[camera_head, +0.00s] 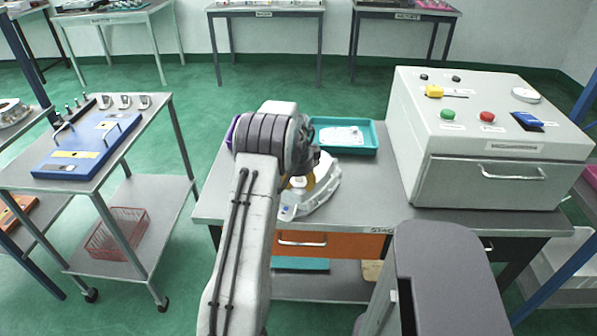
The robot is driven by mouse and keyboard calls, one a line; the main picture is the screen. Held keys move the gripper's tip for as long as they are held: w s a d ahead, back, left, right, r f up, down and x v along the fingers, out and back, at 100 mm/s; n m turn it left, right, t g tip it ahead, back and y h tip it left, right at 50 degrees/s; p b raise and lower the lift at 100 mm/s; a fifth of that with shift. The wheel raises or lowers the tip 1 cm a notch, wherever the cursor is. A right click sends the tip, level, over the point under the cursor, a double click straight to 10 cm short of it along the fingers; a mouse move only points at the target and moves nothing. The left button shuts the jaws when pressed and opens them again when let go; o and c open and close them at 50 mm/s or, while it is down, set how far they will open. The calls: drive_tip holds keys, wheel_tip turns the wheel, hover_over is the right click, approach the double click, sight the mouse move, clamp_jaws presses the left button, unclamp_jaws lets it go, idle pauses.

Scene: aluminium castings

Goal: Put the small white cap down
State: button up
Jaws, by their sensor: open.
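My gripper (306,158) is partly hidden behind my arm's wrist, above the bench; it is open, and I see nothing held in it. Below and beside it a white-grey casting (322,190) lies on the grey bench (375,185), with a yellow part near its middle. A teal tray (368,152) stands behind the casting and holds a white patch with small pieces. I cannot make out for certain which of these is the small white cap, or whether my wrist hides it.
A large grey machine box (490,165) with a drawer, buttons and a round white disc (525,95) fills the bench's right. A trolley with a blue fixture plate (85,148) stands left. Bare bench lies right of the casting.

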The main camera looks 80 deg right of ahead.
drive_tip(key=shift+w+a+r, duration=0.15)
drive_tip(key=shift+a+r, duration=0.15)
drive_tip(key=shift+a, duration=0.05)
drive_tip(key=d+b+v, duration=0.1)
drive_tip(key=b+v, duration=0.2)
drive_tip(key=v, duration=0.9)
drive_tip(key=w+a+r+n+t, duration=0.1)
drive_tip(key=w+a+r+n, duration=0.2)
drive_tip(key=w, duration=0.4)
drive_tip(key=w+a+r+n, duration=0.1)
drive_tip(key=w+a+n, duration=0.2)
drive_tip(key=w+a, duration=0.3)
drive_tip(key=w+a+r+n+t, duration=0.1)
drive_tip(key=w+a+r+n, duration=0.1)
drive_tip(key=w+a+n, duration=0.95)
drive_tip(key=w+a+n+t+y, duration=0.1)
drive_tip(key=w+a+n, duration=0.15)
drive_tip(key=a, duration=0.65)
drive_tip(key=w+a+n, duration=0.1)
drive_tip(key=a+n, duration=0.3)
drive_tip(key=a, duration=0.6)
drive_tip(key=s+a+f+n+y, duration=0.1)
drive_tip(key=s+a+f+n, duration=0.1)
drive_tip(key=s+a+n, duration=0.2)
drive_tip(key=s+a+f+n+y, duration=0.1)
drive_tip(key=s+a+f+n, duration=0.1)
drive_tip(key=s+a+n, duration=0.2)
drive_tip(key=shift+s+a+n+t, duration=0.35)
drive_tip(key=shift+a+n, duration=1.55)
drive_tip(key=shift+a, duration=1.65)
